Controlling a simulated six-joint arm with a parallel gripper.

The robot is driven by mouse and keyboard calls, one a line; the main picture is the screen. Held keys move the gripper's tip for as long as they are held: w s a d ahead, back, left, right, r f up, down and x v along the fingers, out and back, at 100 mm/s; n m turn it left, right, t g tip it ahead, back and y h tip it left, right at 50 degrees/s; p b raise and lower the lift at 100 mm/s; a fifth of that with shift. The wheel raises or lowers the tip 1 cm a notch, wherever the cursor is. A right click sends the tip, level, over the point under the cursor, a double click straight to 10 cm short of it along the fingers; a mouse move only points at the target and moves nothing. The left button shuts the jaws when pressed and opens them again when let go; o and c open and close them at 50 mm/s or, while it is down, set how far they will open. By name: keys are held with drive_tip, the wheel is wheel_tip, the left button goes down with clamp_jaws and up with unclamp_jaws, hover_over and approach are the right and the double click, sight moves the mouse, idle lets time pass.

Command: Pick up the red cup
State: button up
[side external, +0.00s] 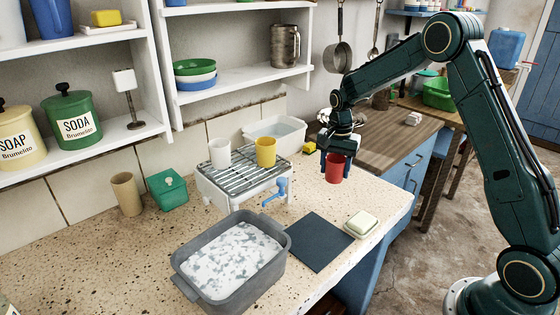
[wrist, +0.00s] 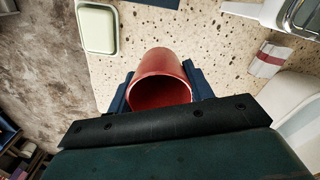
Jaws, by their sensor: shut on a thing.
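The red cup (side external: 335,169) is between the fingers of my gripper (side external: 336,155) in the side view, over the right part of the speckled counter. My gripper is shut on it. In the wrist view the cup (wrist: 163,80) shows its open mouth toward the camera, with blue fingers of my gripper (wrist: 162,92) on both sides. I cannot tell for sure whether the cup's base touches the counter.
A rack (side external: 244,172) holds a white cup (side external: 220,153) and a yellow cup (side external: 266,152). A grey tub of suds (side external: 272,272), dark mat (side external: 318,240) and soap dish (side external: 361,223) are in front. The counter edge is at right.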

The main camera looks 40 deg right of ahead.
wheel_tip(320, 180, up, 10)
idle(0.4)
drive_tip(key=shift+a, duration=0.1)
idle(0.4)
